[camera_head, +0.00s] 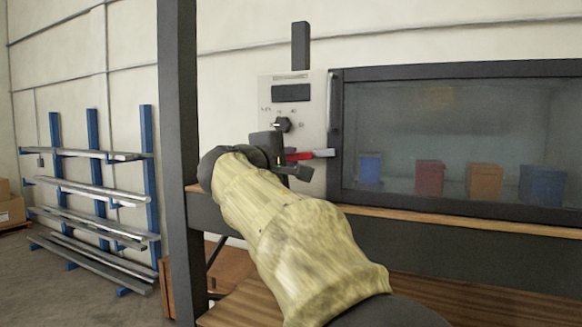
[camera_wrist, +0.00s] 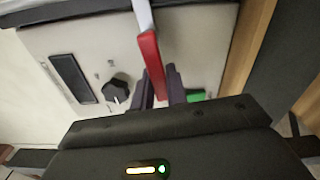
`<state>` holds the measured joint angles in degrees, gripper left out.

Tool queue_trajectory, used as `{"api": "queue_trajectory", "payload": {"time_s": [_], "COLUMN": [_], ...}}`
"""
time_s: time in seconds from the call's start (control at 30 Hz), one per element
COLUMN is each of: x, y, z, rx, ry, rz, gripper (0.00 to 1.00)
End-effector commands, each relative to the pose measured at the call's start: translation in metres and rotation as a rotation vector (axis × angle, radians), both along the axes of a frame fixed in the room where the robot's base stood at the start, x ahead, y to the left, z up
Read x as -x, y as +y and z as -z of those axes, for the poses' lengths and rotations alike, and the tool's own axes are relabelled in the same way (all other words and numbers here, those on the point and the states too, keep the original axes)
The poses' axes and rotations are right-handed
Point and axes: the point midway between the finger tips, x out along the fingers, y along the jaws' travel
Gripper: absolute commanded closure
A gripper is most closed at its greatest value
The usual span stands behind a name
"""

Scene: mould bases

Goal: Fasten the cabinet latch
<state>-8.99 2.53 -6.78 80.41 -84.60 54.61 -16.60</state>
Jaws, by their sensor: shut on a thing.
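The cabinet (camera_head: 337,150) has a dark frame and a glass front on the right of the head view. Its latch (camera_head: 323,153) is a lever with a light metal part and a red handle, between the control panel and the glass. In the wrist view the red handle (camera_wrist: 152,62) runs down between the two dark fingers of my gripper (camera_wrist: 160,85). My gripper (camera_head: 285,160) is shut on the red handle. In the head view the handle lies about level, and my wrist hides part of the fingers.
A pale control panel (camera_head: 315,112) with a dark display and a black knob (camera_head: 282,125) is close to my gripper. A green button (camera_wrist: 196,96) lies beside the fingers. A dark post (camera_head: 178,120) stands left of my arm. Several coloured bins (camera_head: 429,178) show behind the glass.

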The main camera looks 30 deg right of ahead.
Motion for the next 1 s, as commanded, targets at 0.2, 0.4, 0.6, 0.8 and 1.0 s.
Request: {"api": "queue_trajectory", "payload": {"time_s": [0.2,0.4,0.6,0.8,1.0], "x": [-0.0002,-0.0001,-0.0001,-0.0001,0.0004], "y": [-0.0004,-0.0001,0.0001,0.0002,0.0013], "z": [-0.0023,-0.0061,-0.006,-0.0061,-0.0059], "rx": [-0.08,-0.096,-0.095,-0.095,-0.093], "ry": [-0.104,-0.123,-0.122,-0.121,-0.121], "rz": [0.002,0.001,0.001,0.0,0.0], "gripper": [1.0,1.0,0.8,0.64,0.64]}}
